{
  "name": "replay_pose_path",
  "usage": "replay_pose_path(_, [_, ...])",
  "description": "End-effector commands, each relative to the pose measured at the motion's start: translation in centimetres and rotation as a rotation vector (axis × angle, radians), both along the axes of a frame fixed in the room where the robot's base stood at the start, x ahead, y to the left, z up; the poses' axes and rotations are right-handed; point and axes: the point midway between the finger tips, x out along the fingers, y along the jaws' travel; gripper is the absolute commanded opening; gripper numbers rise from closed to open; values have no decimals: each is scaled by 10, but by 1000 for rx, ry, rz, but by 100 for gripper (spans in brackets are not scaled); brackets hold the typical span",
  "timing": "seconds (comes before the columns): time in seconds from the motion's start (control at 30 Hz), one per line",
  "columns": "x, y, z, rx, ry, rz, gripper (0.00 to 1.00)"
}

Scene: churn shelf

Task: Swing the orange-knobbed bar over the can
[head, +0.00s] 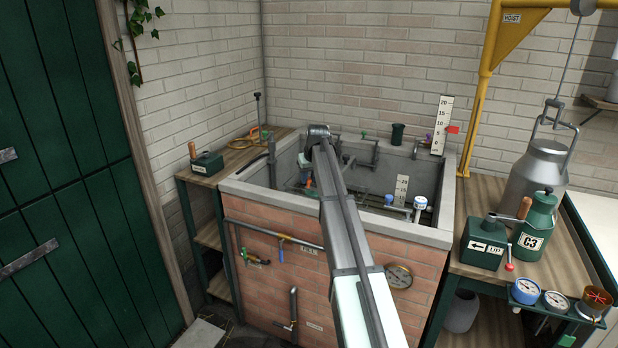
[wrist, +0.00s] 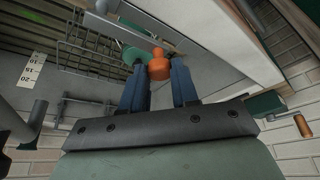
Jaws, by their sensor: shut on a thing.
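My gripper (wrist: 159,72) has its two blue fingers closed around an orange knob (wrist: 159,66) in the wrist view. In the head view the knob (head: 309,183) is a small orange spot inside the brick-sided tank, below the end of my arm. The bar under the knob is mostly hidden by my arm and fingers. A grey metal can (head: 538,172) hangs by its bail from a hook at the right. A smaller green can marked C3 (head: 534,226) stands in front of it. I cannot tell which can is meant.
The tank's concrete rim (head: 410,228) surrounds pipes, a rack (wrist: 85,55) and a white scale (head: 402,190). A lever box (head: 207,163) stands on the left shelf. An UP lever box (head: 483,243) and gauges (head: 556,300) are at the right. A yellow hoist post (head: 474,120) rises behind.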

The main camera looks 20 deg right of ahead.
Motion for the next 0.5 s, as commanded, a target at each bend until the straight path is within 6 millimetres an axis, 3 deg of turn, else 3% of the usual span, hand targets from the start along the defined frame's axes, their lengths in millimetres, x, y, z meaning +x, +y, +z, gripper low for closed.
replay_pose_path(0.27, [5,-4,0,-2,0,-77,0])
replay_pose_path(0.5, [13,-13,0,-2,-1,-254,0])
